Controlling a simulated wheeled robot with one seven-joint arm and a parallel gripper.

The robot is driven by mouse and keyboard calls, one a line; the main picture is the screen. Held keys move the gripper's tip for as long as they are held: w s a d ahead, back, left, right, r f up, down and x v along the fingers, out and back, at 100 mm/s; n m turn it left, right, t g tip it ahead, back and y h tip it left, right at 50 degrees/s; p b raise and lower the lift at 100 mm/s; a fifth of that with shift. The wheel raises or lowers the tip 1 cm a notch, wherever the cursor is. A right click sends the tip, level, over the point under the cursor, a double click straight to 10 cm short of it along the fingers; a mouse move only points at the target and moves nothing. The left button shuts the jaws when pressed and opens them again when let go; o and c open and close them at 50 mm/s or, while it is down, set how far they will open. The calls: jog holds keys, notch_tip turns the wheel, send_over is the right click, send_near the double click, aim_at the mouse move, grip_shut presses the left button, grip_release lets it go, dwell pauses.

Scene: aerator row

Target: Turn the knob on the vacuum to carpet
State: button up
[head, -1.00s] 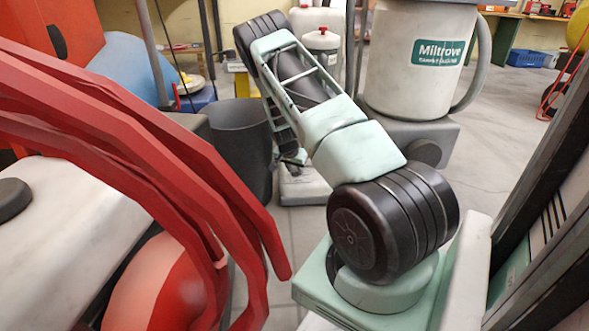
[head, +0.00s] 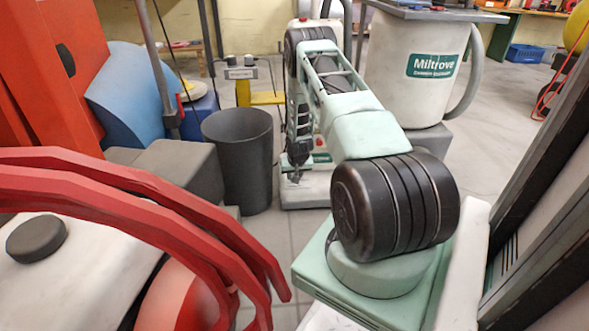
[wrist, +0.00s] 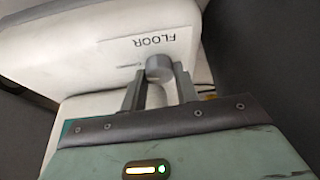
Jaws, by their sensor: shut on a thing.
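The vacuum is a white upright machine; its base (head: 312,193) and top show behind my arm in the head view. The wrist view shows its white housing (wrist: 80,60) with a label reading FLOOR, upside down. A small grey round knob (wrist: 158,67) sits below the label. My gripper (wrist: 159,76) has one finger on each side of the knob and is shut on it. In the head view my gripper (head: 297,160) is small and dark beside the vacuum, and the knob cannot be made out there. No carpet label is visible.
A dark bin (head: 240,150) stands left of the vacuum. A large white Miltrove canister (head: 405,85) stands to the right. Red curved bars (head: 180,205) fill the lower left. A dark frame (head: 535,190) borders the right side. Grey floor is open at the back right.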

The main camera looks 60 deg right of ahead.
jog(key=shift+n+y+p, duration=0.4)
jog(key=shift+n+p, duration=0.3)
jog(key=shift+n, duration=0.3)
jog(key=o, duration=1)
jog(key=shift+t, duration=0.3)
jog(key=p+v, duration=0.8)
jog(key=v, duration=0.9)
jog(key=shift+r, duration=0.2)
